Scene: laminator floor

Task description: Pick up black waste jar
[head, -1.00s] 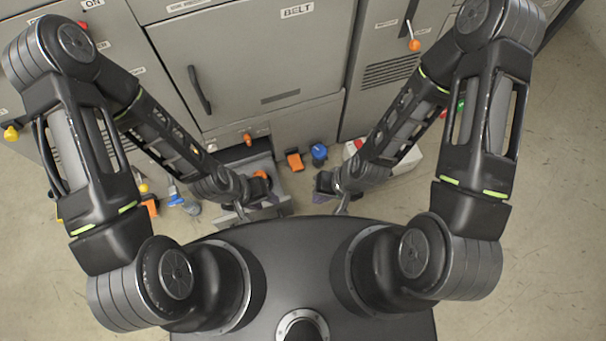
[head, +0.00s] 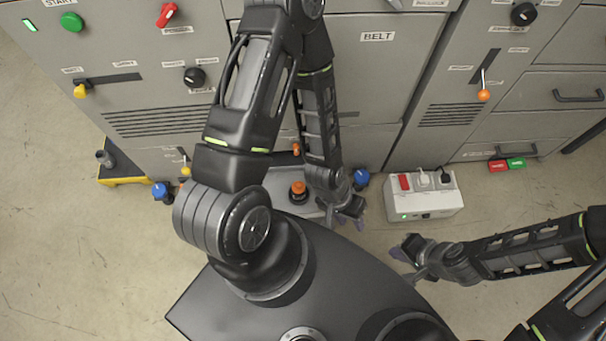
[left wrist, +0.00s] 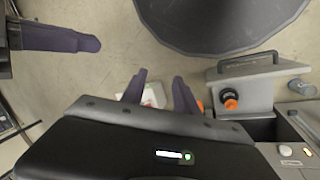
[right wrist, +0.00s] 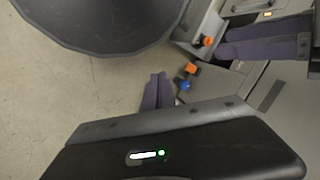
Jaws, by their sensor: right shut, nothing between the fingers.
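A small dark cylinder (head: 106,158), which may be the black waste jar, stands on a yellow-edged black base at the far left of the head view. I cannot tell for sure that it is the jar. My left gripper (head: 345,212) is open and empty beside the grey unit, well to the right of that cylinder. Its fingers stand apart in the left wrist view (left wrist: 158,90). My right gripper (head: 410,262) is shut and empty over the floor, further right. Its fingers lie together in the right wrist view (right wrist: 158,92).
Grey machine cabinets (head: 377,80) with knobs and levers fill the back. A low grey unit with an orange knob (head: 298,188) is by my left arm. A white socket box (head: 425,205) stands on the floor to the right. Blue-topped items (head: 160,190) are near the cabinets.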

